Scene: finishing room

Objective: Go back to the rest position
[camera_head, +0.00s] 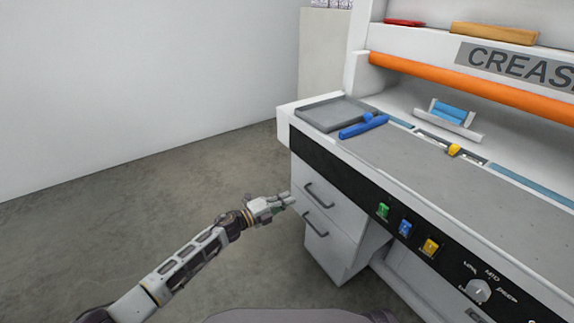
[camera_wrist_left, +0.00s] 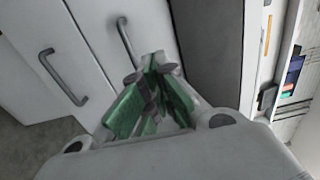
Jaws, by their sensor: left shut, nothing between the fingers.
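My left gripper (camera_head: 286,201) is shut and empty, held in front of the drawers below the left end of the creasing machine. In the left wrist view my left gripper (camera_wrist_left: 153,75) shows its green-padded fingers together, with the drawer fronts behind them. My left arm reaches in from the lower left. I cannot tell whether the fingertips touch the upper drawer. My right gripper is not in view.
The creasing machine (camera_head: 420,165) fills the right side. Two grey handles, the upper one (camera_head: 319,196) and the lower one (camera_head: 315,224), are on closed-looking drawers. A grey tray (camera_head: 322,112) and a blue tool (camera_head: 363,127) lie on top. The floor (camera_head: 130,205) at left is clear.

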